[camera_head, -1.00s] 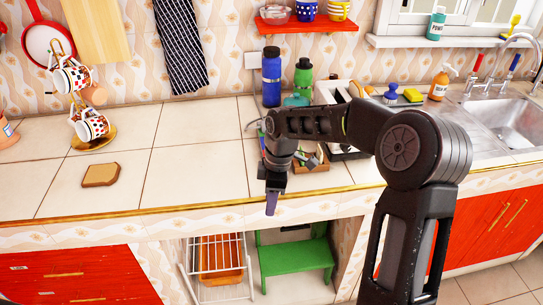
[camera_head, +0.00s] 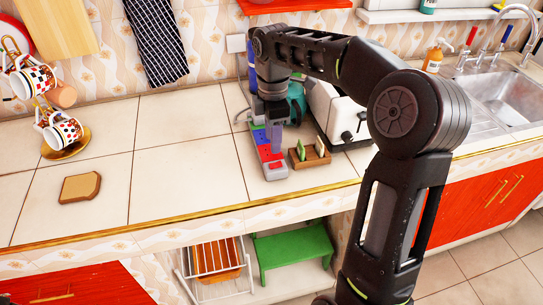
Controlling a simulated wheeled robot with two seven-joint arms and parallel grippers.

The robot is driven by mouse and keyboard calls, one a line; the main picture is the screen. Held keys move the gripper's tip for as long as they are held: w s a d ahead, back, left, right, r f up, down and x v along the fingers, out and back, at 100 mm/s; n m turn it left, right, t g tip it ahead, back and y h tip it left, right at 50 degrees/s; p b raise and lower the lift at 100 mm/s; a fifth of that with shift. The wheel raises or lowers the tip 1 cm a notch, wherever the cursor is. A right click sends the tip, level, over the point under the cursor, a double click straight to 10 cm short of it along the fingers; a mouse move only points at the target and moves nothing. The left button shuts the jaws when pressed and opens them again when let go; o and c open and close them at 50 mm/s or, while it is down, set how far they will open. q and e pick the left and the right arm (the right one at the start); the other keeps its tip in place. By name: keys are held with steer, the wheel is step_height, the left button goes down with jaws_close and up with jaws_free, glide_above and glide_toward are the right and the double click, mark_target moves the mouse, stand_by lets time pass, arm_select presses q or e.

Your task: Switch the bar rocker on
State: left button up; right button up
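A power bar (camera_head: 272,168) lies on the countertop, its long side running away from me. It has blue and red parts on top, and a red rocker at its near end. I cannot tell which way the rocker is tipped. My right gripper (camera_head: 277,146) points down over the bar, its tip just beyond the near-end rocker and hiding part of the bar. Whether the tip touches the bar is unclear. Its fingers line up as one narrow shape, so open or shut does not show. My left gripper is out of view.
A small wooden holder (camera_head: 312,158) stands close right of the bar, with a white toaster (camera_head: 345,125) behind it. A teal item (camera_head: 297,97) is behind the gripper. A bread slice (camera_head: 80,187) and a mug stand (camera_head: 66,147) are left. The counter between is clear.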

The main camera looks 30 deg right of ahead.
mark_target(273, 165)
steer(key=shift+f+p, duration=0.35)
steer(key=shift+f, duration=3.55)
steer(key=shift+c, duration=0.6)
jaws_close()
